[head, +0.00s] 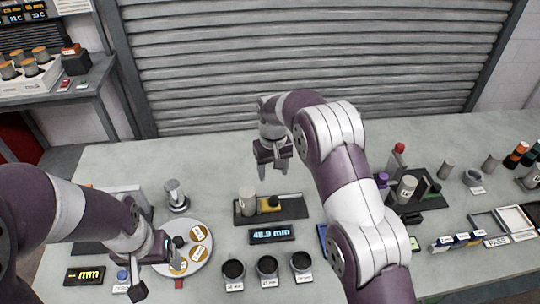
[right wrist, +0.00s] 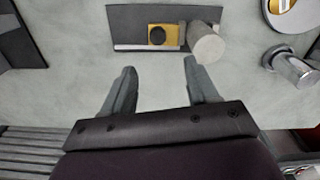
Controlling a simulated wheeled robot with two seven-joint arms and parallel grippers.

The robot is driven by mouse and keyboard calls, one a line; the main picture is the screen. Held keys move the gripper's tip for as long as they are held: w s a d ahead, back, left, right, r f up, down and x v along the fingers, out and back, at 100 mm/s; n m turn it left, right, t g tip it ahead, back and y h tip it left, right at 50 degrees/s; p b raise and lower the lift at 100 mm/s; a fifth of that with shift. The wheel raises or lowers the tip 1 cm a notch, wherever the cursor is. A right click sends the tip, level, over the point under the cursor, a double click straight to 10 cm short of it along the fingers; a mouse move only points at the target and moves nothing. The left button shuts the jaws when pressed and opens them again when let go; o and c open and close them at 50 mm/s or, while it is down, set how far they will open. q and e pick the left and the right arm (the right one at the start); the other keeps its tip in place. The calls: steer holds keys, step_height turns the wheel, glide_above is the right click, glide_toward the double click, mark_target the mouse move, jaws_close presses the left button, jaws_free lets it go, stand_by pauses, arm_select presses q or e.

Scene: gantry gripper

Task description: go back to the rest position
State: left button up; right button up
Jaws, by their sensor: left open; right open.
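My right gripper (head: 272,168) is raised over the back of the grey table (head: 200,152), its fingers pointing down. In the right wrist view its two fingers (right wrist: 161,70) are apart with nothing between them. A dark fixture (head: 290,211) with a yellow block (head: 267,203) and a light grey cylinder (head: 247,200) lies beyond the fingertips in the wrist view, apart from them. My left gripper (head: 156,272) is low at the front left, by a round plate (head: 200,262) with yellow labelled pieces. Its fingers are apart; I cannot tell whether they touch the plate.
A display reading 48.9 mm (head: 271,235) and three dark cups (head: 267,266) stand in front of the fixture. A metal post (head: 176,195) stands behind the plate. Trays and cylinders crowd the right side. The table's back strip is clear, before a shutter (head: 300,60).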

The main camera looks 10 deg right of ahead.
steer(key=shift+w, duration=0.1)
steer(key=s+d+r, duration=0.2)
steer(key=s+d, duration=0.1)
steer(key=s, duration=0.6)
steer(key=s+d+r+m+t, duration=0.1)
steer(key=s+d+r, duration=0.1)
steer(key=s, duration=0.7)
steer(key=s+d+r+m, duration=0.1)
steer(key=s+d, duration=0.3)
steer(key=s, duration=0.5)
steer(key=shift+r, duration=0.65)
steer(key=shift+s, duration=0.25)
steer(key=shift+w, duration=0.15)
